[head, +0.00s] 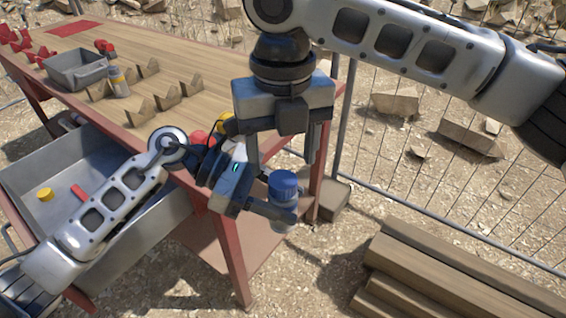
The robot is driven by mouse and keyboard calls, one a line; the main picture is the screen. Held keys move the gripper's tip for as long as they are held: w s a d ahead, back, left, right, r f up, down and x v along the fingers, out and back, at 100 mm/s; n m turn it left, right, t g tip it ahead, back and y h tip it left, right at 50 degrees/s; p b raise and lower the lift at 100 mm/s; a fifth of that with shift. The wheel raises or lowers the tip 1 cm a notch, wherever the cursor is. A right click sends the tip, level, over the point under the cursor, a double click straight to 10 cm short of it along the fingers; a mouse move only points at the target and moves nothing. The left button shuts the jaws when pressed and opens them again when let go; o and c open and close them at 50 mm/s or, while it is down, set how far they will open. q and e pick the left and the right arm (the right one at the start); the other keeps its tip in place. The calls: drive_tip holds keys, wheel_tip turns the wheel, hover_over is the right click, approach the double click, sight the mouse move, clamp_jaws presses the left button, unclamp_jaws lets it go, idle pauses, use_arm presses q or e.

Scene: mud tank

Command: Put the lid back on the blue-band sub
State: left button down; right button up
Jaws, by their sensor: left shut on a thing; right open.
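A small cylinder with a blue upper part (284,186) and a paler lower body stands upright, held out past the table's right end. I take it for the blue-band sub; I cannot tell whether the blue part is a lid or a band. My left gripper (278,212) is shut on its lower body, coming from the left. My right gripper (284,155) is open and empty, pointing down just above the blue top, its fingers apart on either side. No separate blue lid is clearly visible.
The wooden table (180,60) holds a grey bin (75,72), a yellow-banded bottle (118,84) and several wooden cradles (140,108). The grey tank (25,165) below holds a yellow cap (44,194) and a red piece (79,192). A wire fence and stacked beams (450,275) stand right.

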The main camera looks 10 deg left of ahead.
sight(283, 179)
drive_tip(key=shift+c, duration=1.4)
wheel_tip(283, 179, up, 4)
drive_tip(key=shift+f+m, duration=0.2)
drive_tip(key=shift+m, duration=0.5)
drive_tip(key=shift+f, duration=0.15)
drive_tip(key=shift+f, duration=3.95)
drive_tip(key=c, duration=0.7)
drive_tip(key=o, duration=1)
